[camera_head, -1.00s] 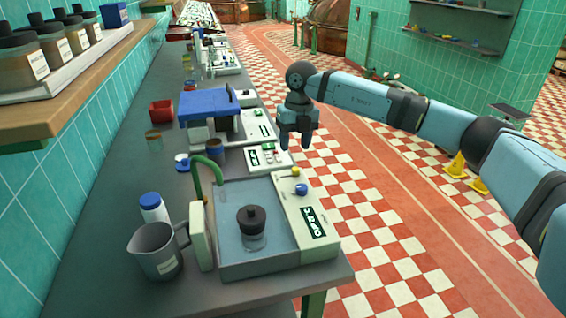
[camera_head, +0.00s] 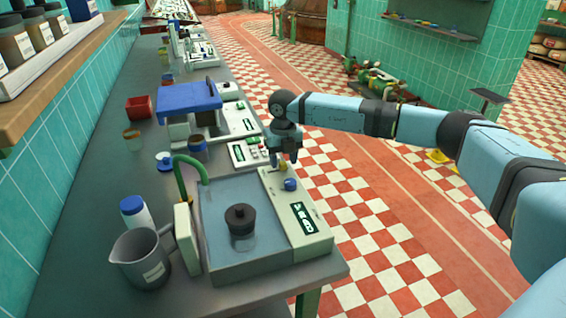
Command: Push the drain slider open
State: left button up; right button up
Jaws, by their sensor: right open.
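A water bath (camera_head: 225,268) stands at the near end of the grey counter, with a cream control panel (camera_head: 286,212) along its right side. A blue knob (camera_head: 290,184) sits on the panel above a dark display (camera_head: 302,218). A small yellow knob (camera_head: 283,166) at the panel's far end is partly hidden by my right gripper (camera_head: 284,162). My right gripper is open, pointing down, with its fingers at or just above the yellow knob; I cannot tell whether they touch it. I cannot tell which control is the drain slider. My left gripper is out of view.
A dark-lidded flask (camera_head: 240,222) stands in the bath, and a green hose (camera_head: 186,172) arches at its back left. A grey jug (camera_head: 141,260) and a blue-capped bottle (camera_head: 136,212) stand left of it. A blue-topped device (camera_head: 190,98) is beyond. Checkered floor lies open right.

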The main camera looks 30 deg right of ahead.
aim_at(271, 172)
jog(key=shift+f, duration=0.7)
grip_shut()
jog(key=shift+w+a, duration=0.2)
jog(key=shift+a, duration=0.65)
jog(key=shift+w+a, duration=0.2)
jog(key=shift+a, duration=0.65)
grip_release()
jog(key=shift+a, duration=0.1)
